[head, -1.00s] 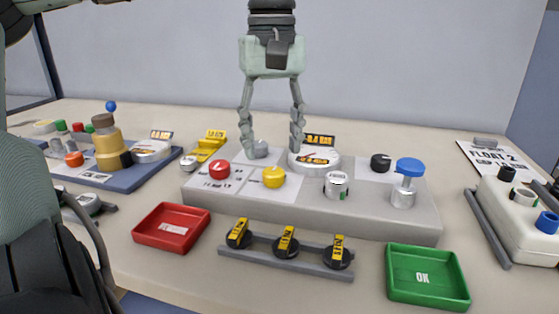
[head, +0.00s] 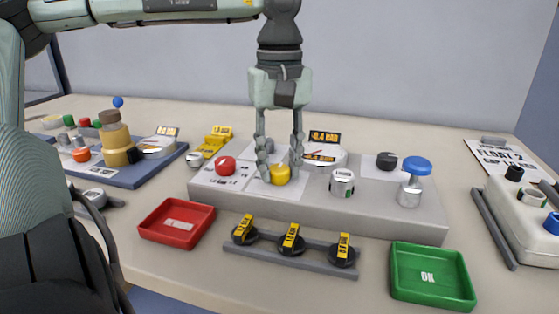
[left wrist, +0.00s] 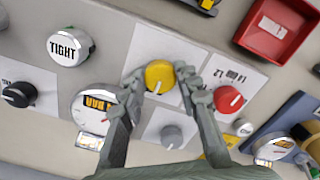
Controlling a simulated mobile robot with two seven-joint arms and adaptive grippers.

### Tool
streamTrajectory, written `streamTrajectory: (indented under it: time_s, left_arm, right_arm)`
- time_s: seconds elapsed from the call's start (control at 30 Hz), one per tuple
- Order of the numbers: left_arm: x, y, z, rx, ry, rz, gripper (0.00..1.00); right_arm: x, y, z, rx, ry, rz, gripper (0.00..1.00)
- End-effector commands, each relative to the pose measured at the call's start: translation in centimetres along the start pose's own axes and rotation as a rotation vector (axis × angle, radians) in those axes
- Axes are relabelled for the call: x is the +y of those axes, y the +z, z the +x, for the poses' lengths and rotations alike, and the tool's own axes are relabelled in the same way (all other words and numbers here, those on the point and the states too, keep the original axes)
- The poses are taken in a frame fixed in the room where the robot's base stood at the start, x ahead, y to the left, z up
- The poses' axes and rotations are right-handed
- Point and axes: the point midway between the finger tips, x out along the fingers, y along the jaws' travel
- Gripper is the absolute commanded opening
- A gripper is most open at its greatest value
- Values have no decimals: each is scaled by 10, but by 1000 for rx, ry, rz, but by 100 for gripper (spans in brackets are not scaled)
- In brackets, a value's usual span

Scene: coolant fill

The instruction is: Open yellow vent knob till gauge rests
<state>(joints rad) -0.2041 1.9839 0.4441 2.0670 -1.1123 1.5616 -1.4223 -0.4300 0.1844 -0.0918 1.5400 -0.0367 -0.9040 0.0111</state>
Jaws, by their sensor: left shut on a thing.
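The yellow vent knob (head: 280,174) is on the grey panel (head: 330,215), right of the red knob (head: 226,166). My left gripper (head: 280,172) points down with its fingers shut on the yellow knob, one on each side. The left wrist view shows the yellow knob (left wrist: 159,76) with a white mark, between the fingertips (left wrist: 160,80). The round white gauge (head: 327,160) stands behind and right of the knob, with a "BAR" label (head: 325,137). Its face is partly hidden by a finger, and its exact reading is unclear. My right gripper is not in view.
A grey knob (left wrist: 171,136) sits close to the yellow one. A silver "TIGHT" cap (left wrist: 69,46), black knob (head: 386,161) and blue-topped valve (head: 414,180) stand to the right in the head view. Red (head: 158,235) and green (head: 398,287) trays lie in front.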

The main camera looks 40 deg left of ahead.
Motion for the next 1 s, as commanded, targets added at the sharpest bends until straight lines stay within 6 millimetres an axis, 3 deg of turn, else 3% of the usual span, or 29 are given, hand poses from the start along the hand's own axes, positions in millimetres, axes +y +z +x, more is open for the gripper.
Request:
streamTrajectory:
  time_s: [0.37, 0.77, 1.0]
  left_arm:
    - [0, 0, 0, 2, 0, -43, 3]
    - [1, -1, 1, 4, 2, -329, 3]
    - [1, -1, 1, 4, 2, -557, 3]
  right_arm:
    - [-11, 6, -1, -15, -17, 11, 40]
    - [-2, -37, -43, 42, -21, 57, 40]
    - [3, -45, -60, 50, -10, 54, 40]
